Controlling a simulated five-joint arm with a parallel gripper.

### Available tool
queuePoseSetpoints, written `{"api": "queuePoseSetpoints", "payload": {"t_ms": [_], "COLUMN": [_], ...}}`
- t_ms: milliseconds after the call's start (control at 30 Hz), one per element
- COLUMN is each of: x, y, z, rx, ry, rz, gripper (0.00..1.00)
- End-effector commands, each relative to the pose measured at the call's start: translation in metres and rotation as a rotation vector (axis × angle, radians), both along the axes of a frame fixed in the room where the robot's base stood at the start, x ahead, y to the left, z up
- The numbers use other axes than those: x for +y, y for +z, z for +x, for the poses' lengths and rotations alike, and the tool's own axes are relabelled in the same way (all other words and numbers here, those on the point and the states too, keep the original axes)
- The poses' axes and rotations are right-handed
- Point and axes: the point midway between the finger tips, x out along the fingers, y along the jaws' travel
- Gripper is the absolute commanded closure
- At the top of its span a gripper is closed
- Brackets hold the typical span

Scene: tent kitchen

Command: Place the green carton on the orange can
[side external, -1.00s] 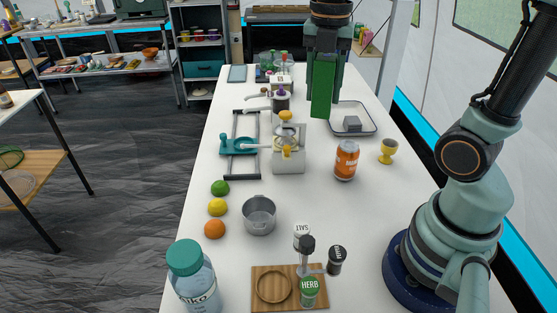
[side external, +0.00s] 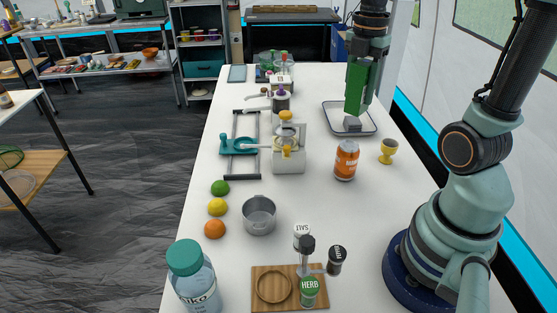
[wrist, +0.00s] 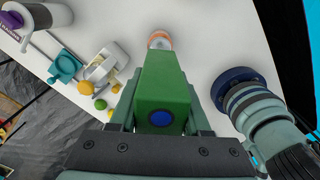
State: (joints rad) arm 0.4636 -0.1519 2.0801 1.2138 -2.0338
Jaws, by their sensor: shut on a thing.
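The green carton (side external: 354,88) is held upright in my gripper (side external: 362,85), in the air above the table in the side external view. My gripper is shut on it. In the wrist view the carton (wrist: 163,95) fills the middle between my gripper's fingers (wrist: 160,112), with a dark blue round cap facing the camera. The orange can (side external: 346,161) stands upright on the white table, nearer the camera than the carton in the side external view. In the wrist view the can (wrist: 160,40) shows just beyond the carton, partly hidden by it. Carton and can are apart.
A grey tray (side external: 369,127) with a grey block (side external: 352,125) lies behind the can. A yellow egg cup (side external: 388,151) stands right of the can, and a white press (side external: 289,155) left. A metal pot (side external: 259,214) stands nearer the front. The table between pot and can is clear.

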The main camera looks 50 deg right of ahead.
Motion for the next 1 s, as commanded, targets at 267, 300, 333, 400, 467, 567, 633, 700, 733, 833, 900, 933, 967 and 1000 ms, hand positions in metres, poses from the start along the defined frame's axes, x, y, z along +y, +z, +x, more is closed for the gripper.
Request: {"api": "queuePoseSetpoints", "payload": {"t_ms": [267,300,333,400,467,567,633,700,733,833,900,933,967,1000], "x": [0.0,0.0,0.0,0.0,0.0,0.001,0.0,0.0,0.0,0.0,0.0,0.0,0.0,0.0], "y": [-0.046,-0.048,-0.05,-0.056,-0.064,-0.079,-0.087,-0.092,-0.092,-0.093,-0.092,-0.092,-0.092,-0.093], "z": [0.0,0.0,0.0,0.0,-0.001,-0.001,0.0,0.0,0.0,0.0,0.0,0.0,0.0,0.0], "rx": [0.001,0.0,0.0,0.002,0.002,0.004,0.002,0.001,0.0,-0.002,-0.002,-0.002,-0.002,-0.002], "ry": [0.001,0.001,0.001,0.001,0.001,0.001,0.001,0.001,0.001,0.001,0.001,0.001,0.001,0.001], "rz": [0.0,0.0,0.0,0.001,0.001,0.002,0.001,0.0,0.0,-0.001,-0.001,-0.001,-0.001,-0.001], "gripper": [1.0,1.0,1.0,1.0,1.0,1.0,1.0,1.0,1.0,1.0,1.0,1.0,1.0,1.0]}}
